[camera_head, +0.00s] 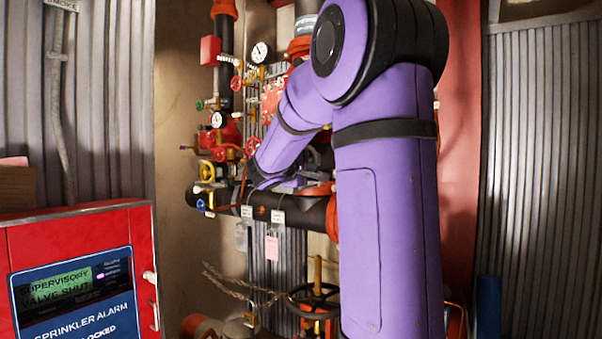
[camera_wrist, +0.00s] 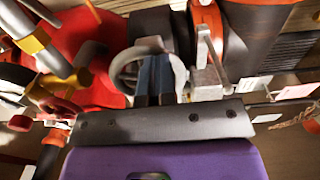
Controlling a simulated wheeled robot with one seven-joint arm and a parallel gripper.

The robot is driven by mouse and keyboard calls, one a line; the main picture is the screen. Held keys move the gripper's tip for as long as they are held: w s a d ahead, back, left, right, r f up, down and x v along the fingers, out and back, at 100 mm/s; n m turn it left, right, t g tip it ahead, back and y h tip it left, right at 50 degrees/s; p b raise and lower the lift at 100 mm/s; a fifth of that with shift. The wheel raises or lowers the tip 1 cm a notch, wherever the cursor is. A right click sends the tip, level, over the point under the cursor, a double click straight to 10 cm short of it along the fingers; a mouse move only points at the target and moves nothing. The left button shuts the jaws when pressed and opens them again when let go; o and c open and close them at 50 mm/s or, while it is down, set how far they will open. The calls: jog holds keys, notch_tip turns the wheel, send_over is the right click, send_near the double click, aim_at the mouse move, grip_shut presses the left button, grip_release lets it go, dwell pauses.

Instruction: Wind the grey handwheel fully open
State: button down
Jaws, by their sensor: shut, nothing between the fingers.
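The grey handwheel (camera_wrist: 122,62) shows in the wrist view as a pale ring in the upper middle. My gripper (camera_wrist: 157,62) has its two dark blue fingers shut together, pointing into the wheel and overlapping its opening. I cannot tell whether the fingers touch the rim or a spoke. In the head view my purple arm reaches down to the pipework, and the handwheel cannot be made out behind my wrist.
Small valves with red (camera_head: 252,147), yellow (camera_head: 206,171) and blue (camera_head: 201,205) wheels crowd the left. A black handwheel (camera_head: 313,301) with a chain sits below. The red alarm panel (camera_head: 142,235) reads "SUPERVISORY VALVE SHUT". An orange-red pipe coupling (camera_wrist: 207,25) is close by.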

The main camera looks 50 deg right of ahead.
aim_at(310, 149)
jog(key=shift+s+d+r, duration=0.15)
jog(key=shift+s+r, duration=0.15)
jog(key=shift+r, duration=0.3)
jog(key=shift+s+d+r, duration=0.15)
jog(key=shift+s+r, duration=0.15)
jog(key=shift+r, duration=0.25)
jog(key=shift+w+r, duration=0.1)
jog(key=shift+r, duration=0.55)
jog(key=shift+w+a+r, duration=0.1)
jog(key=shift+w+r, duration=0.45)
jog(key=shift+r, duration=0.3)
jog(key=shift+w+a+f, duration=0.15)
jog(key=shift+a, duration=1.8)
jog(key=shift+f, duration=0.1)
jog(key=s+a+f+t+y, duration=0.1)
jog(key=s+a+f+y, duration=0.5)
jog(key=a, duration=0.5)
jog(key=s+a+f+t+y, duration=0.1)
jog(key=s+a+f+y, duration=0.5)
jog(key=a, duration=0.6)
jog(key=s+a+f+m+t+y, duration=0.1)
jog(key=s+a+f+y, duration=0.5)
jog(key=a+f, duration=0.3)
jog(key=s+a, duration=0.1)
jog(key=a, duration=0.2)
jog(key=shift+s+t, duration=0.3)
jog(key=shift+s, duration=0.05)
